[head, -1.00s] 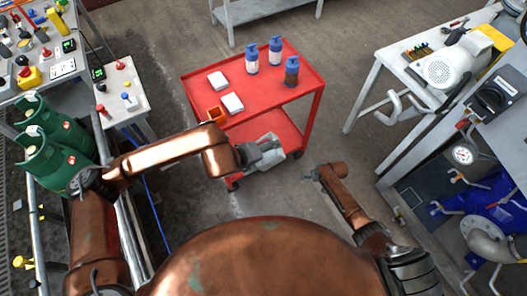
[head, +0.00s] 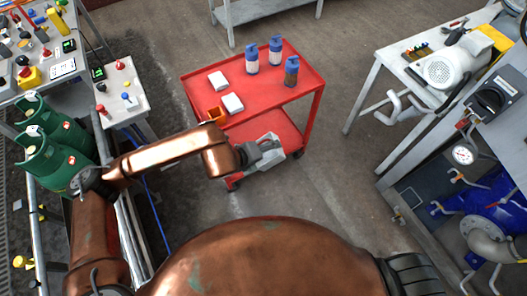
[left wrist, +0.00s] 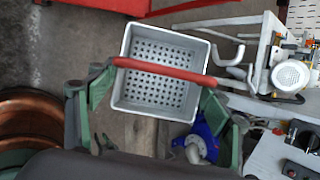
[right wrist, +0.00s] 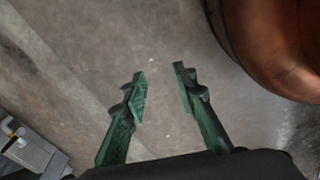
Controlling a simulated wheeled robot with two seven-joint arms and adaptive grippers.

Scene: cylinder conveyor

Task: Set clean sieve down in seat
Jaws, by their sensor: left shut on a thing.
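The sieve (left wrist: 163,75) is a grey metal basket with a perforated floor and a red handle. It looks empty in the left wrist view. My left gripper (left wrist: 160,110) is shut on its red handle, and the basket hangs in the air. In the head view the sieve (head: 274,154) shows partly beyond my left gripper (head: 262,150), in front of the red cart. My right gripper (right wrist: 160,85) is open and empty above bare floor in the right wrist view. I cannot identify the seat with certainty.
A red cart (head: 188,83) holds bottles, white blocks and an orange box. At right stand a motor (head: 447,68) on a bench, a gauge (head: 463,155) and blue piping (head: 497,207). Green gas cylinders (head: 50,160) stand at left. The floor between cart and right bench is clear.

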